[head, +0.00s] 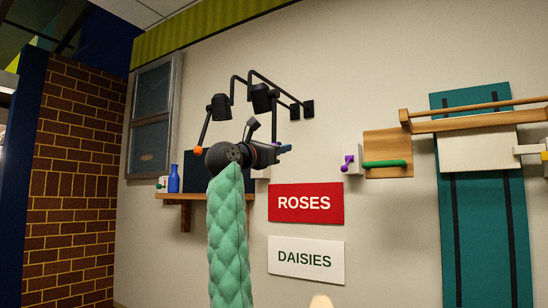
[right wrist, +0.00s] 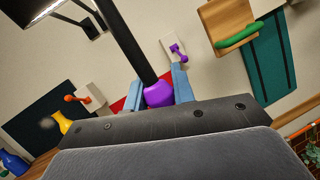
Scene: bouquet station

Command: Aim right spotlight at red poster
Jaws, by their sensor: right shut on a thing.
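The right spotlight (head: 262,98) is a black lamp hanging from a bent wall bracket, beside the left spotlight (head: 220,106). A black rod (right wrist: 125,42) ends in a purple knob (right wrist: 159,95). My right gripper (right wrist: 159,90) is shut on this knob, with a blue finger on each side. In the head view my right gripper (head: 284,149) is below the right spotlight and largely hides the knob. The red poster (head: 306,216), lettered ROSES, hangs on the wall below and right of the gripper. Where the beam falls cannot be told. My left gripper is out of view.
A white DAISIES poster (head: 306,260) hangs under the red one. The left spotlight's rod ends in an orange knob (head: 197,150). A wooden shelf (head: 170,196) carries a blue bottle (head: 174,180). A wall box with a purple lever (head: 347,162) is to the right.

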